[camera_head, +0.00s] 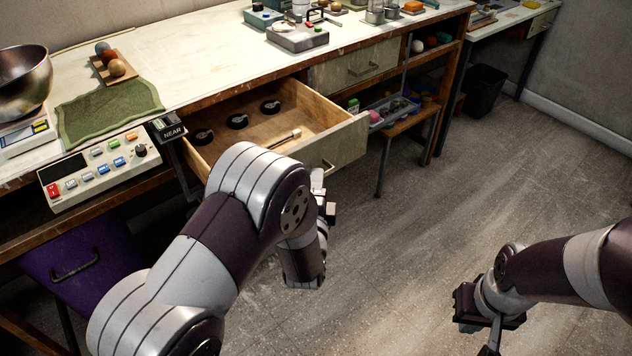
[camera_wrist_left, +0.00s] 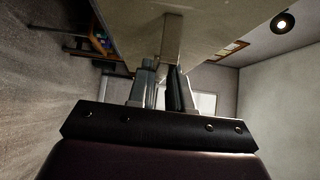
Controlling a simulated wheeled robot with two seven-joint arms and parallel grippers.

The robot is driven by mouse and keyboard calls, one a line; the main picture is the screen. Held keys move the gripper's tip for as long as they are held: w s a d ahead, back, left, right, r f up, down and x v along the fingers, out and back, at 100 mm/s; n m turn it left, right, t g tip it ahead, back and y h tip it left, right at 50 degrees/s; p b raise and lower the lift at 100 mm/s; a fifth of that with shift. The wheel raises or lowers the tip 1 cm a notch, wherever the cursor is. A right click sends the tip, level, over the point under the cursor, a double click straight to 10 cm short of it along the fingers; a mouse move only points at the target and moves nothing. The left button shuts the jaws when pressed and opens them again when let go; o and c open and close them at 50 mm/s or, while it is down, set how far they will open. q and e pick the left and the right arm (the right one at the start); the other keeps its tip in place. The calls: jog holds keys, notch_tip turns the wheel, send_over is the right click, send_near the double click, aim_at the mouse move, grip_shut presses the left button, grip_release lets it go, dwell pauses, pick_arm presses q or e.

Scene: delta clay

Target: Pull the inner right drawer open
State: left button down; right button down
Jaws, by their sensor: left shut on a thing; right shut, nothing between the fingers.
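A wooden drawer (camera_head: 358,135) under the long bench stands pulled out, its inside in view. Black round items and a pale wooden stick lie in it. My left gripper (camera_head: 318,188) is at the drawer's front, partly hidden by its own arm. In the left wrist view, its fingers (camera_wrist_left: 163,85) are shut on the drawer handle (camera_wrist_left: 172,38), which runs up to the drawer front (camera_wrist_left: 222,18). My right gripper (camera_head: 492,340) is shut and empty over the floor, away from the bench.
A panel with buttons (camera_head: 98,172), a green cloth (camera_head: 108,110) and a metal bowl (camera_head: 24,80) are at the bench's left. A purple drawer or bin front (camera_head: 80,255) is below. The floor (camera_head: 430,215) in front is clear.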

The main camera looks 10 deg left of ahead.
pick_arm(q)
jog(key=c, duration=1.1)
grip_release()
jog(key=s, duration=0.4)
jog(key=s+d+p, duration=0.1)
jog(key=s, duration=0.7)
jog(key=shift+s+d, duration=0.25)
jog(key=shift+s, duration=0.05)
